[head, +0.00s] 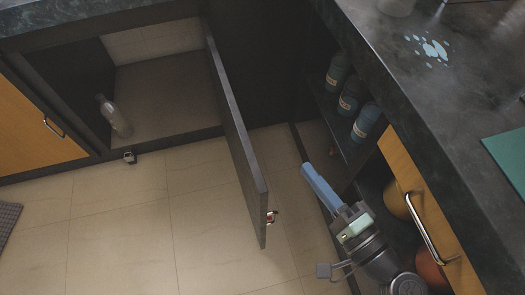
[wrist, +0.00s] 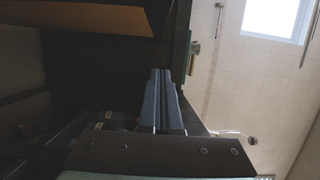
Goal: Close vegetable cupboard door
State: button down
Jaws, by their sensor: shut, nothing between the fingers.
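A dark cupboard door (head: 233,140) stands open in the head view, seen nearly edge-on, jutting out over the tiled floor. A small metal fitting (head: 271,217) shows near its outer end. The cupboard it borders (head: 160,88) is open and holds a clear bottle (head: 115,116). A second open cupboard at right holds orange round things (head: 430,270), possibly vegetables; I cannot tell which door is the vegetable one. My gripper (head: 308,171) is shut and empty, to the right of the dark door and apart from it. Its shut fingers also show in the wrist view (wrist: 161,75).
A wooden front with a metal handle (head: 425,230) lies close to my wrist. The dark countertop (head: 440,100) overhangs there.

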aim_at(242, 145)
jog(key=w+a+b, duration=0.3)
jog(key=w+a, duration=0.3)
jog(key=a, duration=0.3)
jog(key=shift+w+a, duration=0.2)
jog(key=shift+w, duration=0.05)
